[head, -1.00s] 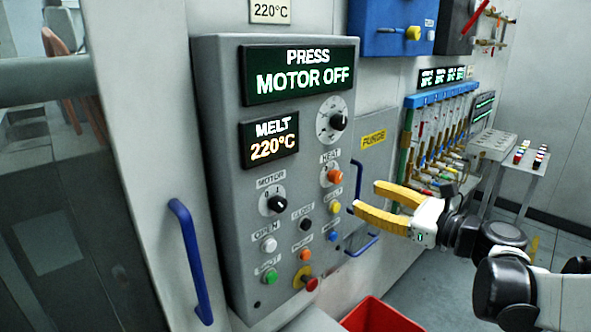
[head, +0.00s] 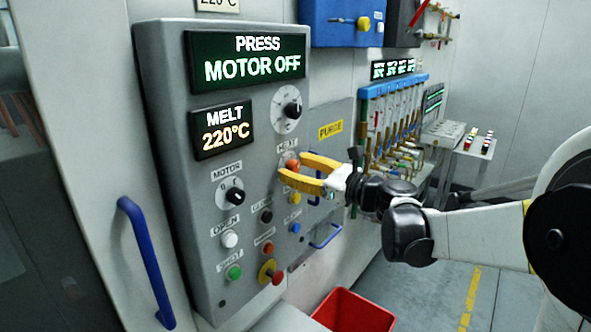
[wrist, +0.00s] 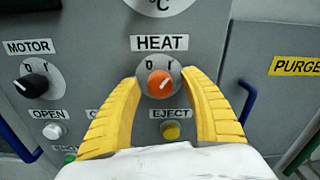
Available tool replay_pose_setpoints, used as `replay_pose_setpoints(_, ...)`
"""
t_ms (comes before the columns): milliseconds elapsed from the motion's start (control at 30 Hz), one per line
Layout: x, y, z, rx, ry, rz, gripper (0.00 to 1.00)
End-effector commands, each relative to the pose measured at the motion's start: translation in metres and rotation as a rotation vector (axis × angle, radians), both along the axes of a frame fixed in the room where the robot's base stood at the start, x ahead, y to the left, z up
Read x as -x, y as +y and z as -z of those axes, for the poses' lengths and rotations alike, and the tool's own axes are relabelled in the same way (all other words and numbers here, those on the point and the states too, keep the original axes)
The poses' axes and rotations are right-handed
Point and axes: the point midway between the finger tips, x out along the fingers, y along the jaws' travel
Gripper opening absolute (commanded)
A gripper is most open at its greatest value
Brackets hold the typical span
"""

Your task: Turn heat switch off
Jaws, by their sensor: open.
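The heat switch is an orange rotary knob with a white mark, under the HEAT label on the grey control panel (head: 165,110). In the wrist view the heat knob (wrist: 159,84) sits between my two yellow fingertips, its mark pointing up and to the right, toward the I side. My gripper (head: 297,168) is open, with one finger on each side of the knob. I cannot tell whether the fingers touch it. In the head view the fingers partly cover the knob and its label.
The black motor knob (wrist: 33,87) is left of the heat knob, and the yellow eject button (wrist: 170,131) is below it. Blue handles (head: 147,262) flank the panel. A red bin (head: 352,312) stands on the floor below.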

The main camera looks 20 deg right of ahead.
Motion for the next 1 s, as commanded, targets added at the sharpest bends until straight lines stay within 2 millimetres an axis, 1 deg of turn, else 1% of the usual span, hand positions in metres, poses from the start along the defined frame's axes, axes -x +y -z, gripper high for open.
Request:
replay_pose_setpoints(100, 0.0002, -0.0001, -0.0002, 0.000, 0.000, 0.000, 0.50)
replay_pose_setpoints(167, 0.0003, -0.0001, -0.0002, 0.000, 0.000, 0.000, 0.32)
replay_pose_setpoints(200, 0.0003, -0.0002, -0.0001, 0.000, 0.000, 0.000, 0.20)
replay_pose_setpoints(267, 0.0003, -0.0002, -0.0001, 0.000, 0.000, 0.000, 0.01)
replay_pose_setpoints(300, 0.0003, -0.0002, -0.0001, 0.000, 0.000, 0.000, 0.00)
replay_pose_setpoints(667, 0.0003, -0.0002, -0.0004, 0.041, -0.029, 0.000, 0.00)
replay_pose_setpoints(867, 0.0002, -0.0003, -0.0008, 0.136, -0.098, 0.000, 0.00)
replay_pose_setpoints(1000, 0.0005, -0.0004, -0.0009, 0.232, -0.169, 0.000, 0.00)
